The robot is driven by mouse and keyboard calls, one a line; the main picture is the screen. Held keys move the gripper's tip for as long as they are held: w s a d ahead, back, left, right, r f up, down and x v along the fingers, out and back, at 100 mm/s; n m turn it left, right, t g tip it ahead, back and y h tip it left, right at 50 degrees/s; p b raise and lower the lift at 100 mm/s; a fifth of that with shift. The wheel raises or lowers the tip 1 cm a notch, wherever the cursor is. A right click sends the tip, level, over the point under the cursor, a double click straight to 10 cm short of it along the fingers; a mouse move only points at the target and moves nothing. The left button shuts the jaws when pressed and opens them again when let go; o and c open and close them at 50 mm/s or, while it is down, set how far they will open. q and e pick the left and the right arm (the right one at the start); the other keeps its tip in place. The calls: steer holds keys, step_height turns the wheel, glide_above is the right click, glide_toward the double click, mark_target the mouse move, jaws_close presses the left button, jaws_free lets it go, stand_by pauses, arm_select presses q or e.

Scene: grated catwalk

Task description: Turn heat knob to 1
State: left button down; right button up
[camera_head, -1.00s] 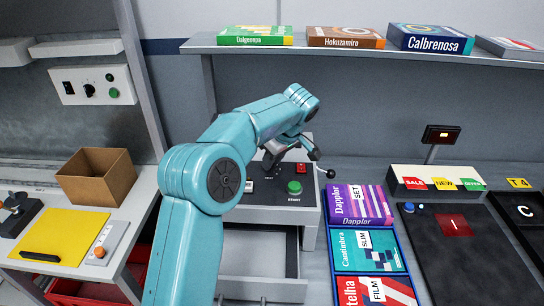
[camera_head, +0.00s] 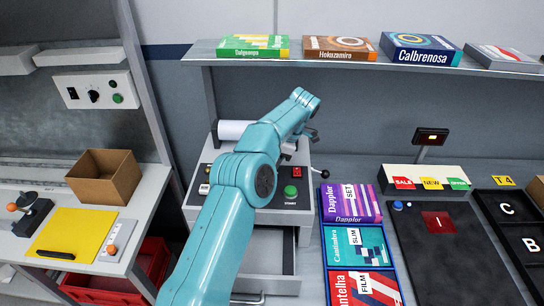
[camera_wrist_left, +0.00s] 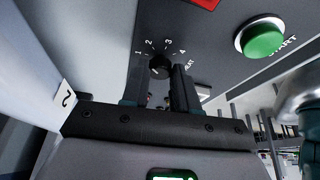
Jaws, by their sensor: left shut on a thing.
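The heat knob (camera_wrist_left: 160,66) is a small black dial on the dark panel in the left wrist view, with the marks 1 to 4 in an arc around it. My left gripper (camera_wrist_left: 160,80) is shut on it, one finger on each side. The fingers partly cover the knob, and I cannot tell which mark its pointer faces. In the head view my left arm hides the knob and most of the gripper in front of the machine's panel (camera_head: 304,201). My right gripper is in neither view.
A green START button (camera_wrist_left: 263,38) and a red part (camera_wrist_left: 205,3) are close to the knob. The machine has a black-balled lever (camera_head: 323,173), a white roll (camera_head: 233,130) and an open drawer (camera_head: 265,286) below. Boxes in a blue tray (camera_head: 324,262) stand to its right.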

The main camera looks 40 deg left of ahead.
arm_select(q)
steer(key=shift+a+n+p, duration=0.1)
steer(key=shift+n+p, duration=0.25)
steer(key=shift+n, duration=0.25)
steer(key=c, duration=0.9)
jaws_free()
steer(key=shift+s, duration=0.1)
steer(key=shift+o, duration=0.2)
steer(key=shift+r, duration=0.15)
